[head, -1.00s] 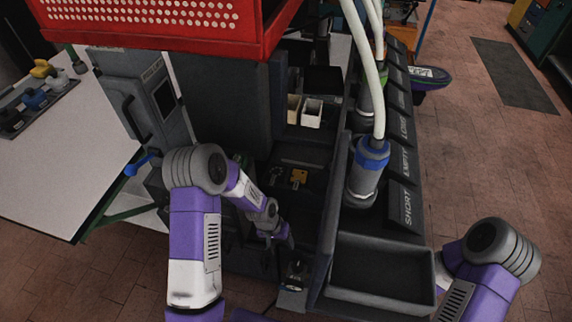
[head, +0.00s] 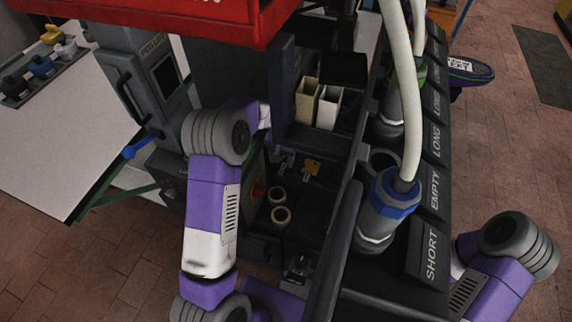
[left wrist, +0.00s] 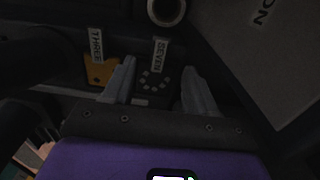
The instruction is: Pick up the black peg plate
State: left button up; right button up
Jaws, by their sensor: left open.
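In the left wrist view a black plate (left wrist: 153,82) with a ring of several small round pegs or holes lies below a tag reading SEVEN (left wrist: 160,54). My left gripper (left wrist: 158,70) is open, with one finger on each side of this plate in the picture; whether it touches the plate I cannot tell. In the head view my left gripper (head: 283,160) is reaching into the dark bay, and the black plate cannot be made out there. My right arm shows at the lower right, its gripper out of view.
Pale upright boxes (head: 307,101) stand behind. A hose tool (head: 387,214) and labelled bins border the right.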

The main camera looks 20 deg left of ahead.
aim_at(282, 170)
pick_arm(q)
notch_tip(282, 170, down, 6)
jog(key=shift+f+b, duration=0.15)
jog(key=shift+b, duration=0.65)
jog(key=shift+c, duration=0.4)
grip_shut()
